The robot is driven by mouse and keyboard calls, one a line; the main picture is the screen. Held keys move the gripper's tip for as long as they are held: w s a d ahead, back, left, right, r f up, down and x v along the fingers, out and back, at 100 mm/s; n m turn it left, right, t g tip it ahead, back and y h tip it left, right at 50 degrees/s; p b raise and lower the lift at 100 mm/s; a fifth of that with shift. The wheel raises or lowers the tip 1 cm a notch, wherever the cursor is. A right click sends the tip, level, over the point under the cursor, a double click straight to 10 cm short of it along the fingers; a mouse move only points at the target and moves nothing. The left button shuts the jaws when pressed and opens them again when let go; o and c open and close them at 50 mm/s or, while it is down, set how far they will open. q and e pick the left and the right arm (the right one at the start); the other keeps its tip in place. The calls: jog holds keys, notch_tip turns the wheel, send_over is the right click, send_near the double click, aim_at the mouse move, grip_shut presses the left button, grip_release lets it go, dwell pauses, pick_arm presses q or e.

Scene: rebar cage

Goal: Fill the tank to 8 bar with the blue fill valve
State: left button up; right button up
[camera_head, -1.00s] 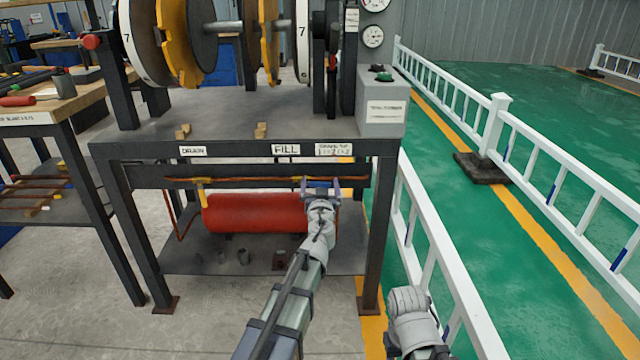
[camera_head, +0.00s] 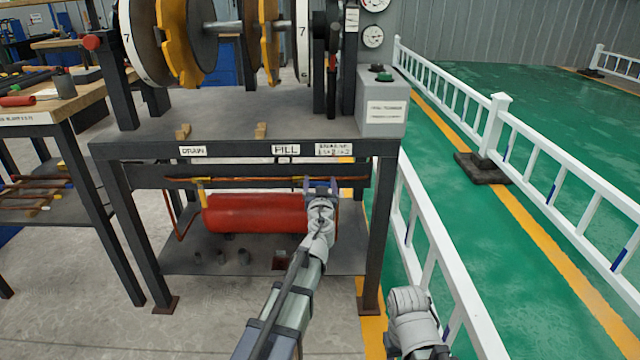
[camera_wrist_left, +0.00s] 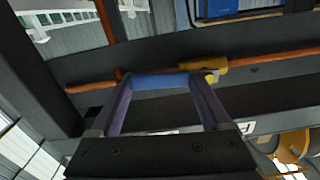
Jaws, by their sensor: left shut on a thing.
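The red tank (camera_head: 255,213) lies on the lower shelf under the bench. Above it an orange-brown pipe (camera_head: 240,179) runs along the dark beam. In the left wrist view the blue valve handle (camera_wrist_left: 163,82) spans between my left gripper's purple fingers, beside a yellow valve body (camera_wrist_left: 205,66). My left gripper (camera_head: 321,187) is shut on this handle below the FILL label (camera_head: 286,149) and just right of it. A yellow valve (camera_head: 202,190) hangs under the DRAIN label (camera_head: 192,151). Round gauges (camera_head: 373,37) are at the top; their readings are too small to tell.
A grey box with a green button (camera_head: 384,100) stands on the bench's right end. A bench leg (camera_head: 378,235) and a white railing (camera_head: 440,255) are right of my left arm.

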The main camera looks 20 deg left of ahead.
pick_arm(q)
grip_shut()
jog(key=shift+f, duration=0.1)
jog(key=m+b, duration=0.1)
jog(key=f+m, duration=0.1)
jog(key=m, duration=0.1)
jog(key=shift+a+f+b, duration=0.15)
jog(key=shift+f+b, duration=0.15)
jog(key=shift+b, duration=0.1)
jog(key=shift+s+a+f+m+b, duration=0.2)
jog(key=shift+a+f+m+b, duration=0.45)
jog(key=shift+m, duration=1.65)
jog(key=shift+s+a+f+m+b, duration=0.25)
jog(key=shift+a+f+m+b, duration=0.4)
jog(key=shift+m, duration=1.65)
jog(key=shift+s+a+f+m+b, duration=0.2)
jog(key=shift+a+f+m+b, duration=0.45)
jog(key=shift+m, duration=1.65)
jog(key=shift+a+r, duration=0.15)
jog(key=shift+a, duration=0.05)
jog(key=o, duration=1.2)
grip_release()
